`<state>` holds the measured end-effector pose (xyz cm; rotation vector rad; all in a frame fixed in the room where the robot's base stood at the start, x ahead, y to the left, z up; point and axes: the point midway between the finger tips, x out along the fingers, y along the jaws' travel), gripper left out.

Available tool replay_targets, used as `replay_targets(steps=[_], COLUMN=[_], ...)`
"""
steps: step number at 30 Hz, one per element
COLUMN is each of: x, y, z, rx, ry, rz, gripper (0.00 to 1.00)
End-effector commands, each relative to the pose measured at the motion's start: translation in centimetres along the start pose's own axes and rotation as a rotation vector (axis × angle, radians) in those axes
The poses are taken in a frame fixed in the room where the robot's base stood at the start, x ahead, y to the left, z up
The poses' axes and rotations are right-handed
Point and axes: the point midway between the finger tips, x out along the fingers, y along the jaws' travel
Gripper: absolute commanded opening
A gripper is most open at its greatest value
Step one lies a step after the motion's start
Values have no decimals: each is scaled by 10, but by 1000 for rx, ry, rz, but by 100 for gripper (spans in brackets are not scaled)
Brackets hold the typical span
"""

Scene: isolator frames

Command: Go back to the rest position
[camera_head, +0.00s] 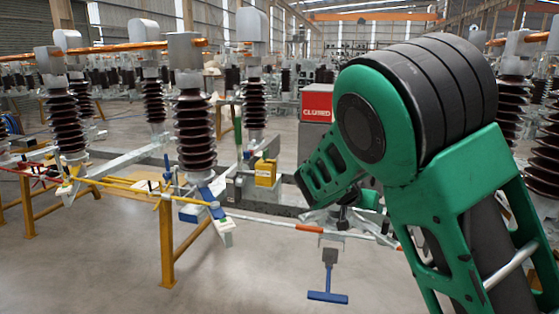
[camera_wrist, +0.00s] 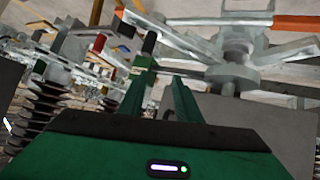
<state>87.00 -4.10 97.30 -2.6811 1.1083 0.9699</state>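My gripper (camera_wrist: 163,85) shows in the wrist view as two green fingers standing apart, with a gap between them and nothing seen held. Beyond the fingertips is a grey metal hub with flat arms (camera_wrist: 232,72). A black-tipped rod (camera_wrist: 149,44) appears by the left finger; I cannot tell whether they touch. In the head view my green and black arm fills the right side, bent and reaching toward the isolator frames, and it hides most of my gripper. Below it hangs a blue-handled lever (camera_head: 327,297) on a rod with orange bands (camera_head: 309,229).
Brown ribbed insulators (camera_head: 194,130) stand on the frames at left, with more at far right. A yellow stand (camera_head: 167,245) is at front left. A yellow box (camera_head: 265,172) and a red "CLOSED" sign (camera_head: 316,103) are behind. The grey floor (camera_head: 250,280) in front is clear.

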Motion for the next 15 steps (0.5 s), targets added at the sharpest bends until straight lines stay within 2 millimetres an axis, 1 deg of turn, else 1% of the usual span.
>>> replay_targets(steps=[1,2,3,7,8,9,11,12,15], x=[10,14,18,23,22,21,16,12,-2], y=[30,45,65,127,140,157,182,198,234], z=[2,6,10,28,33,39,48,54,70], rx=[12,13,13,14,14,14,14,14,10], ry=[-65,-103,-153,-308,-342,-386,-449,-489,-582], rz=[24,35,47,69,69,69,64,59,37], gripper=[31,31,31,31,31,31,31,31,31])
